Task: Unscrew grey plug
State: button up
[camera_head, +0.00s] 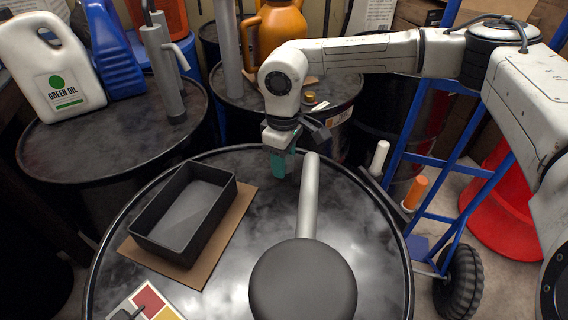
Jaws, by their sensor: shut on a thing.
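My gripper (281,150) is over the far rim area of the nearest drum (345,240), pointing down. It is shut on a small teal piece (278,166), which reaches down to or close above the drum top. I cannot tell whether the teal piece touches the drum. I cannot make out a grey plug; the spot under the gripper is hidden by the teal piece and the gripper.
A black open tray (186,215) sits on cardboard (233,222) on the drum's left. Other drums (60,150) stand behind. A blue hand truck (432,215) is at right.

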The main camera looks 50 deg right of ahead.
jog(key=shift+n, duration=0.3)
jog(key=o, duration=1.1)
jog(key=shift+o, duration=0.2)
